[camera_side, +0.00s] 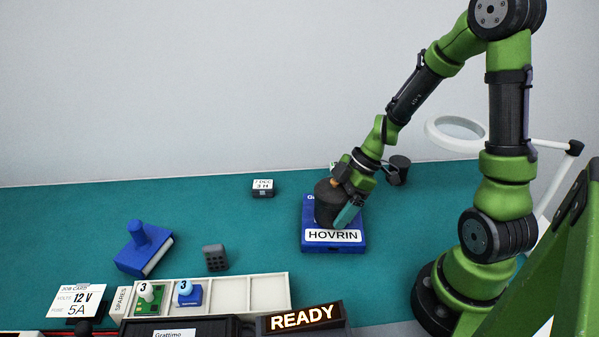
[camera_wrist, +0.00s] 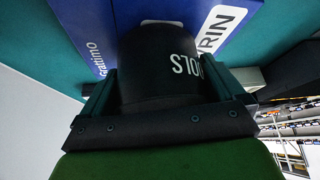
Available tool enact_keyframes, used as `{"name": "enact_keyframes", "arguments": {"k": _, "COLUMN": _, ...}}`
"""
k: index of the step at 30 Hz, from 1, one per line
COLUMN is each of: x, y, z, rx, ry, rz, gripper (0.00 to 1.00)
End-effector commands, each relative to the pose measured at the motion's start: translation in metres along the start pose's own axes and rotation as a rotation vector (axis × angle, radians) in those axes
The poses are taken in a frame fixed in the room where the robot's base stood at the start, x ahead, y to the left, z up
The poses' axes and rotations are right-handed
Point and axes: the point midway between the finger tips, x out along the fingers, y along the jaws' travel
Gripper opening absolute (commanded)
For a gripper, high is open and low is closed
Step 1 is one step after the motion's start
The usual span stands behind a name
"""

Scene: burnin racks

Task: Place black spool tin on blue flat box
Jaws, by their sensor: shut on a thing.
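The black spool tin (camera_side: 327,203) is at the blue flat box labelled HOVRIN (camera_side: 334,248), standing over its top face. I cannot tell whether its base touches the box. In the wrist view the tin (camera_wrist: 160,65) sits between my fingers, with part of its white lettering showing, and the blue box (camera_wrist: 100,30) lies behind it. My gripper (camera_side: 346,203) is shut on the tin, and one teal finger shows on its right side. The arm hides part of the tin and the back of the box.
A parts tray (camera_side: 255,292) with several compartments stands in front, beside the READY sign (camera_side: 301,317). A blue block with a knob (camera_side: 143,252) is at the left. A small label block (camera_side: 263,188) and a dark cylinder (camera_side: 400,168) stand farther back. The mat between is clear.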

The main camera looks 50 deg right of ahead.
Motion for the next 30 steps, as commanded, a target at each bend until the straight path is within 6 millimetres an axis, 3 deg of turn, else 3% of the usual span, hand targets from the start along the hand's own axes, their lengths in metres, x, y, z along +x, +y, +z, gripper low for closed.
{"name": "enact_keyframes", "arguments": {"k": 9, "x": 0.002, "y": 0.001, "z": 0.001, "rx": 0.001, "ry": 0.001, "rz": 0.002, "gripper": 0.60}}
{"name": "enact_keyframes", "arguments": {"k": 10, "x": 0.002, "y": 0.001, "z": 0.001, "rx": 0.001, "ry": 0.000, "rz": 0.002, "gripper": 1.00}}
{"name": "enact_keyframes", "arguments": {"k": 19, "x": -0.002, "y": 0.000, "z": -0.001, "rx": -0.001, "ry": 0.000, "rz": 0.002, "gripper": 1.00}}
{"name": "enact_keyframes", "arguments": {"k": 30, "x": -0.060, "y": 0.001, "z": -0.001, "rx": 0.000, "ry": 0.000, "rz": 0.007, "gripper": 1.00}}
